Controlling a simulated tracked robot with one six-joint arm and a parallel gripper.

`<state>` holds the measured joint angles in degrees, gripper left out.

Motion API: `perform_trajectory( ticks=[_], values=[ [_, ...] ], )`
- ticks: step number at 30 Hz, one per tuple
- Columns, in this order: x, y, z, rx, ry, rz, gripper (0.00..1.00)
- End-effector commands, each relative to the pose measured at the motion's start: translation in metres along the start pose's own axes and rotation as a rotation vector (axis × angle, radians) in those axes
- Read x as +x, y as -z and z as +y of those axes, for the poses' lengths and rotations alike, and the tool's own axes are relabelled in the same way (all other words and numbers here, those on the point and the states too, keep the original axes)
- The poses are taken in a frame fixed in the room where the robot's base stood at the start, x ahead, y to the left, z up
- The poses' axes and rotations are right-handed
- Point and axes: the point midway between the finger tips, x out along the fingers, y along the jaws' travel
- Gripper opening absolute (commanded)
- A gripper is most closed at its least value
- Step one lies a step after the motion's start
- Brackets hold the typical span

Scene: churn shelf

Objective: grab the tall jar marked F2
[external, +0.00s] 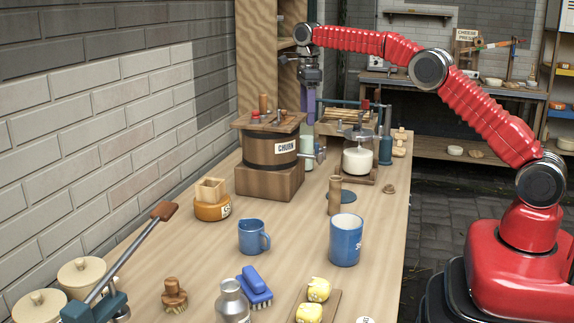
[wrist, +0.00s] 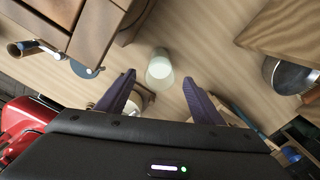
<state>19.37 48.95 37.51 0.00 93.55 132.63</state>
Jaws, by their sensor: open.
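A pale, translucent, tall round vessel (wrist: 159,70) stands on the bench between and beyond my fingertips in the wrist view; it may be the jar.
The churn's crank handle (wrist: 92,72) shows left of the vessel in the wrist view. A glass jar with a white filling (external: 357,160) stands right of the churn. A metal bowl (wrist: 285,75) lies at the right. Blue mugs (external: 346,240) and brushes occupy the near bench.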

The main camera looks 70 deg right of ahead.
Motion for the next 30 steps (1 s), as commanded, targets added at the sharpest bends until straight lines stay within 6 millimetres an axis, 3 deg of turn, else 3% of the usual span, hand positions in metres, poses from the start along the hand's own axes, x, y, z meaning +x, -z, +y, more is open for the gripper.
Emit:
perform_trajectory(
  ticks=[15, 30],
  values=[
    [0.061, 0.000, 0.000, 0.000, 0.000, 0.000, 0.61],
    [0.071, 0.000, 0.000, 0.000, -0.001, 0.001, 0.61]
  ],
)
